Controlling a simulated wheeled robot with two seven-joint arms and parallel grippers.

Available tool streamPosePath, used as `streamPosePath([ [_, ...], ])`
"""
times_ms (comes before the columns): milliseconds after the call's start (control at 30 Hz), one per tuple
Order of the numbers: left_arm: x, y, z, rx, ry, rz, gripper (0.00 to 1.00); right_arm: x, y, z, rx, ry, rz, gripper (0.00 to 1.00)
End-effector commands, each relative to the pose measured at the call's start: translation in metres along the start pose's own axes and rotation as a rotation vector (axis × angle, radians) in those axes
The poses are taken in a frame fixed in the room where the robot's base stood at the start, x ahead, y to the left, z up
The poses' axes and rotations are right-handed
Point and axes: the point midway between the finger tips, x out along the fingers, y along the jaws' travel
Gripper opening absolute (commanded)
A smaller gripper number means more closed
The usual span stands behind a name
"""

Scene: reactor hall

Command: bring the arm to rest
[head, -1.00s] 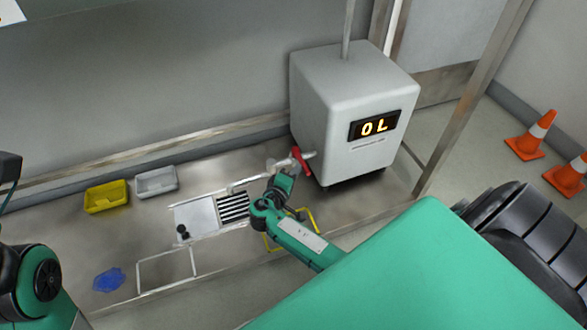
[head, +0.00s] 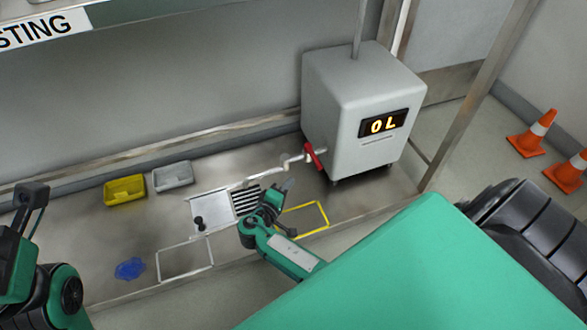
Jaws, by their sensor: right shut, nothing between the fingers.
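My right arm is green and reaches in from the lower right over the metal bench. Its gripper (head: 287,186) is shut and empty, above the bench between the slotted grille (head: 246,199) and the yellow outlined frame (head: 309,217). It is apart from the red handle (head: 314,156) on the grey box's spout. My left arm shows at the lower left edge; its fingers are not in the picture.
The grey box (head: 352,85) has a display reading "OL". A yellow tray (head: 124,190) and a grey tray (head: 172,176) stand at the back left. A blue patch (head: 130,268) and a white outlined frame (head: 185,260) lie near the front edge. Traffic cones (head: 532,134) stand at right.

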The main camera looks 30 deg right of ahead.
Motion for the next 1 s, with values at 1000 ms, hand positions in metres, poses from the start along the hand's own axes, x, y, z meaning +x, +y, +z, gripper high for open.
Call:
streamPosePath([
  [1000, -0.007, -0.018, 0.006, 0.047, -0.092, -0.041, 0.50, -0.126, 0.094, -0.127, 0.431, 0.818, -0.485, 0.00],
])
